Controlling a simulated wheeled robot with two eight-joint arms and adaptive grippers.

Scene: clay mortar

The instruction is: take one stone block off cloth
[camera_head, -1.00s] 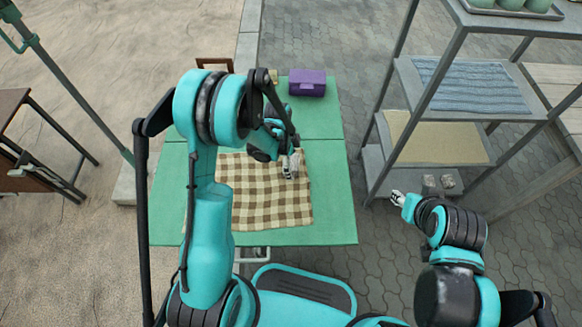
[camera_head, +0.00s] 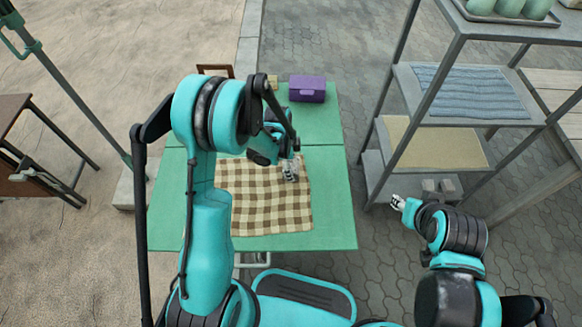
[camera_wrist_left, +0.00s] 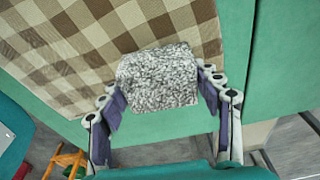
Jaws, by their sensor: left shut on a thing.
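A brown-and-cream checked cloth (camera_head: 255,208) lies on the green table (camera_head: 330,222). In the left wrist view, a speckled grey stone block (camera_wrist_left: 158,78) sits between the two fingers of my left gripper (camera_wrist_left: 163,100), which is shut on it. The cloth (camera_wrist_left: 60,45) shows behind the block. In the head view, my left gripper (camera_head: 290,172) is over the right part of the cloth, and the block is hardly visible there. I cannot tell whether the block touches the cloth. My right gripper (camera_head: 398,202) is away from the table, by the shelf; its fingers are too small to read.
A purple box (camera_head: 307,88) stands at the table's back. The table's front right is bare.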

